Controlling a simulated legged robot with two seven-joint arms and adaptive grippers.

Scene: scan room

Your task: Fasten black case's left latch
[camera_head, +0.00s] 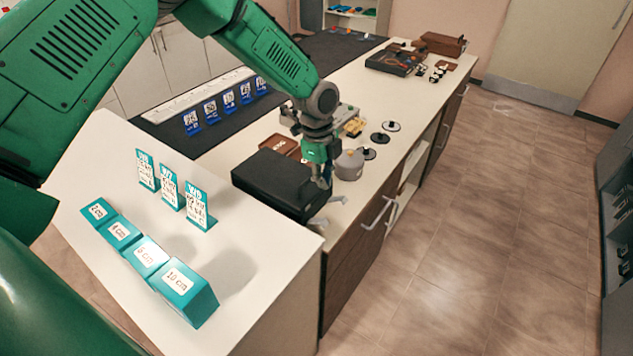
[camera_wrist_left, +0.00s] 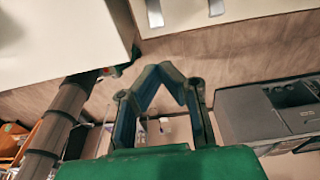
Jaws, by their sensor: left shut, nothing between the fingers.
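The black case (camera_head: 272,183) lies closed on the light counter, near the middle of the head view. Two grey latch-like pieces stick out from its right-hand side: a nearer one (camera_head: 318,224) and a farther one (camera_head: 338,198). I cannot tell for sure which is the left latch, or whether either is fastened. My left gripper (camera_head: 323,183) points down at the case's right edge, close to the farther piece; contact cannot be told. Its fingers (camera_wrist_left: 160,75) are shut and empty in the wrist view, where the case does not show. My right gripper is not in view.
A grey round pot (camera_head: 349,165) stands just right of my left gripper. Black discs (camera_head: 385,138) and a brown tray (camera_head: 281,146) lie behind. Teal labelled blocks (camera_head: 184,291) and upright cards (camera_head: 198,206) occupy the near counter. Open floor (camera_head: 480,230) lies to the right.

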